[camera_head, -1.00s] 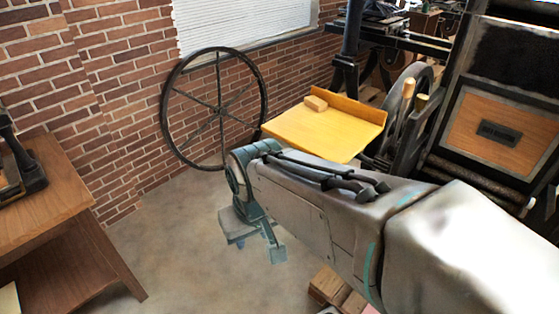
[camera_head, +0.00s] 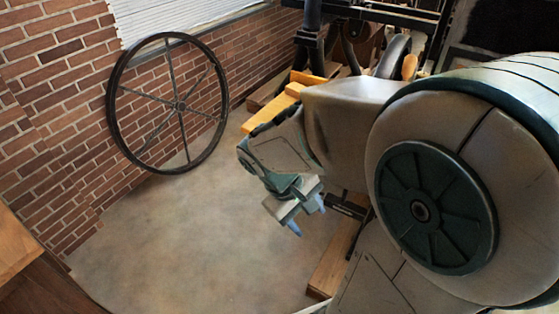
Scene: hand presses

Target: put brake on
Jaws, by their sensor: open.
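No part in view can be surely told as the brake. A press (camera_head: 312,40) with black ironwork stands at the back right. A light wooden handle (camera_head: 409,66) shows on it, just above my arm. A short black bar (camera_head: 346,205) sticks out low, just right of my gripper. My gripper (camera_head: 306,217) hangs at the middle of the view, pointing down, with its fingers apart and nothing between them. I cannot tell how far the bar is from the fingers. My arm hides much of the press's lower part and its right side.
A big black spoked wheel (camera_head: 180,165) leans at the brick wall (camera_head: 60,120) on the left. A yellow board (camera_head: 270,122) shows partly behind my arm. Wooden beams (camera_head: 330,262) lie low right of my gripper. A brown table (camera_head: 15,250) stands at lower left. The floor between is clear.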

